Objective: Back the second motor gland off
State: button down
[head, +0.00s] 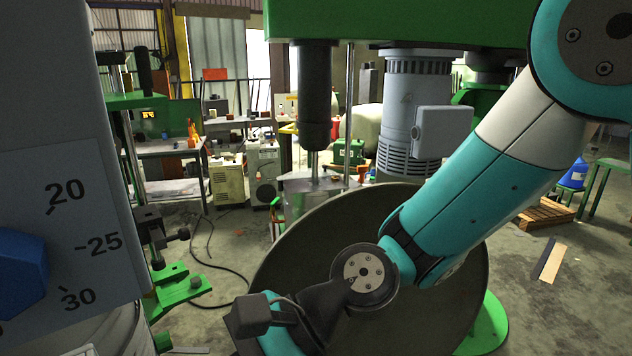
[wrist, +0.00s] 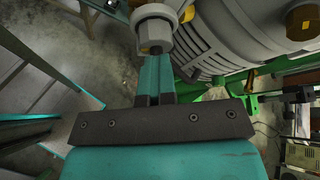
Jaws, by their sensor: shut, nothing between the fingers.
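In the head view, the grey ribbed motor (head: 410,88) stands under the green beam, with a grey box (head: 441,132) on its side. In the wrist view, the motor (wrist: 225,42) fills the upper right. A pale grey gland-like fitting with a hexagonal end (wrist: 154,28) is just beyond my fingertips. A brass fitting (wrist: 301,19) shows at the upper right; which is the second gland I cannot tell. My gripper (wrist: 156,62) has its teal fingers together, pointing at the pale fitting. Contact is unclear. The fingers are not visible in the head view.
A large dark round disc (head: 310,235) stands behind my arm in the head view. A dark shaft column (head: 315,95) hangs left of the motor. A panel with a blue knob (head: 20,272) is close at the left. Benches stand farther back.

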jog(key=shift+s+d+f+p, duration=0.15)
jog(key=shift+s+d+p, duration=0.1)
jog(key=shift+s+p, duration=0.3)
jog(key=shift+s+d+f+p, duration=0.1)
jog(key=shift+d+f+p, duration=0.1)
jog(key=shift+f+p, duration=0.2)
dwell(0.4)
jog(key=w+d+p, duration=0.2)
jog(key=w+d, duration=0.1)
jog(key=d, duration=0.2)
jog(key=shift+w+r, duration=0.25)
jog(key=shift+r, duration=0.15)
jog(key=s+d+f+n+t+h+b, duration=0.2)
jog(key=d+f+n+h+b, duration=0.2)
jog(key=d+n+b, duration=0.3)
jog(key=s+d+f+n+t+h+b, duration=0.2)
jog(key=d+n+b, duration=0.4)
jog(key=d+b, duration=0.3)
notch_tip(320, 180, down, 2)
jog(key=d+t+h, duration=0.1)
jog(key=d+h, duration=0.1)
jog(key=shift+d+n+b, duration=0.3)
jog(key=shift+n+b, duration=0.05)
jog(key=shift+n, duration=0.05)
